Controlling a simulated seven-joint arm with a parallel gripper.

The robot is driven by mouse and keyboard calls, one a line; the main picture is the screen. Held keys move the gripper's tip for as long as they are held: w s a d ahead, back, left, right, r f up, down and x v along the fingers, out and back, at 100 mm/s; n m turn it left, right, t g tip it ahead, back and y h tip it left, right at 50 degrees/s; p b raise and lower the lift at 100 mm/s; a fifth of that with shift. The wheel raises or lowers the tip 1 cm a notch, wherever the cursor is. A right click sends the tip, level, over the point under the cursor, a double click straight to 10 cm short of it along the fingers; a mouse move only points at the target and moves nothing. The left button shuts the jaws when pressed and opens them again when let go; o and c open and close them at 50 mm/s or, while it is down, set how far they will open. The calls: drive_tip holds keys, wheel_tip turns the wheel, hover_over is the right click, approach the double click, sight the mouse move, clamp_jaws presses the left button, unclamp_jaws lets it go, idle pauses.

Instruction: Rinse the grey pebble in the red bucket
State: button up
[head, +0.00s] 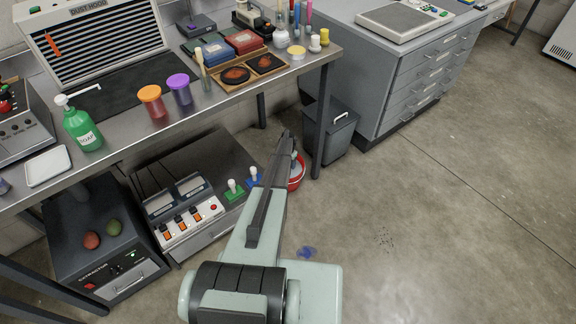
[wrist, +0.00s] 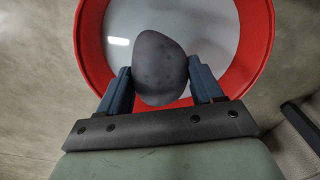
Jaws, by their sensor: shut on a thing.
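The grey pebble (wrist: 158,68) is dark and egg-shaped. In the wrist view it sits between the two blue fingers of my gripper (wrist: 160,82), which is shut on it. The pebble shows over the opening of the red bucket (wrist: 262,35), with the bucket's pale inside around it. I cannot tell how high the pebble is above the bucket's floor. In the head view the red bucket (head: 298,172) stands on the floor, mostly hidden behind my arm. The pebble and the fingers cannot be made out clearly there.
A metal bench (head: 180,110) with a green soap bottle (head: 84,130) and cups stands at the left; its leg (head: 322,125) is close to the bucket.

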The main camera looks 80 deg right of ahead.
drive_tip(key=shift+r, duration=3)
